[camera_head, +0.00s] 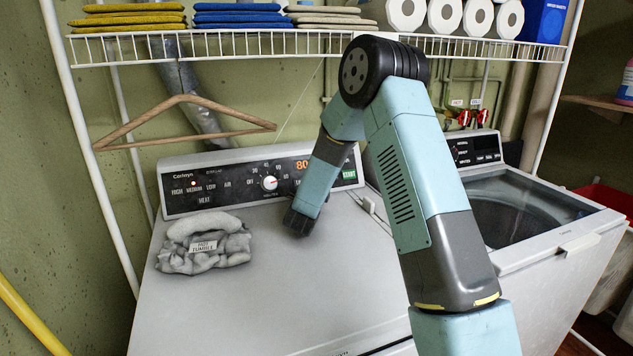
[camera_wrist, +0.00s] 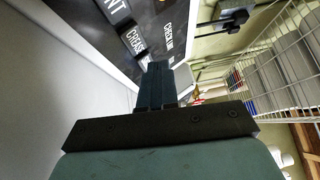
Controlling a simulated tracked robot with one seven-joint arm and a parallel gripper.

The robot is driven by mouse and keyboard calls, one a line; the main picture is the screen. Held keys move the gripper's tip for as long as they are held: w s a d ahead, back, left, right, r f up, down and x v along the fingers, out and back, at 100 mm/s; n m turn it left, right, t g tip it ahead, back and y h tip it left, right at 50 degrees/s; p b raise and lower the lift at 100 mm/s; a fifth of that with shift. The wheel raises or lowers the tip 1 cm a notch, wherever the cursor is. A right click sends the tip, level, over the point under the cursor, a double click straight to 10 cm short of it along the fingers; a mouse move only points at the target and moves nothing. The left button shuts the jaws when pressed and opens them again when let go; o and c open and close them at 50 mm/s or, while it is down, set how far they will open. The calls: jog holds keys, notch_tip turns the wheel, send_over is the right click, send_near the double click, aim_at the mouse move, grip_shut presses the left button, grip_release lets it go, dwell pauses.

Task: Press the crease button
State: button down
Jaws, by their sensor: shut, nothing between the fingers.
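The dryer's control panel (camera_head: 225,180) is dark, with a row of labelled heat buttons, a white dial (camera_head: 269,183), an orange lit display and a green START button (camera_head: 349,174). In the wrist view, a dark button marked CREASE (camera_wrist: 134,41) lies just beyond my fingertips, a little to the left. My arm hides that part of the panel in the head view. My gripper (camera_head: 298,222) is low in front of the panel, over the dryer top; its shut, empty fingers also show in the wrist view (camera_wrist: 156,72). I cannot tell whether they touch the button.
A grey lint bundle (camera_head: 205,243) with a label lies on the dryer top (camera_head: 255,300), left of my gripper. A wooden hanger (camera_head: 185,125) hangs from the wire shelf (camera_head: 250,45) above. An open washer (camera_head: 530,210) stands at right. The front of the dryer top is clear.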

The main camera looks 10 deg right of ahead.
jog(key=shift+w+a+f, duration=0.2)
jog(key=shift+w+f, duration=0.2)
jog(key=shift+w, duration=0.4)
jog(key=shift+w, duration=0.1)
dwell(1.5)
jog(key=shift+w+f, duration=0.15)
jog(key=shift+w, duration=0.1)
jog(key=shift+w+a+f, duration=0.15)
jog(key=shift+w, duration=0.25)
dwell(1.0)
jog(key=shift+s, duration=0.2)
jog(key=shift+s+r, duration=0.35)
jog(key=shift+s, duration=0.25)
jog(key=shift+d, duration=0.2)
jog(key=shift+s+d+r, duration=0.15)
jog(key=shift+s+r, duration=0.25)
jog(key=shift+s, duration=0.35)
jog(key=shift+s+d+r, duration=0.1)
jog(key=shift+s+r, duration=0.25)
jog(key=shift+s, duration=0.35)
jog(key=shift+s+d+r, duration=0.15)
jog(key=shift+s+r, duration=0.25)
jog(key=shift+s, duration=0.35)
